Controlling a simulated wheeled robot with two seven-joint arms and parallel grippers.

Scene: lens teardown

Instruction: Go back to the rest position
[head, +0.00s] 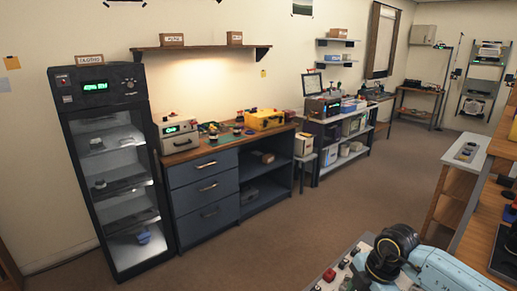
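Neither of my grippers shows in the head view. A light blue and black arm section enters at the bottom right. I take it to be part of my own arm, and no fingers can be made out on it. Whether my grippers are open or shut, or hold anything, is out of sight.
A tall dry cabinet (110,165) stands at left, beside a blue workbench (205,190) bearing instruments and a yellow case (264,119). Shelving (345,140) continues behind. A wooden bench (478,215) lies at right. The brown floor (300,225) between is open.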

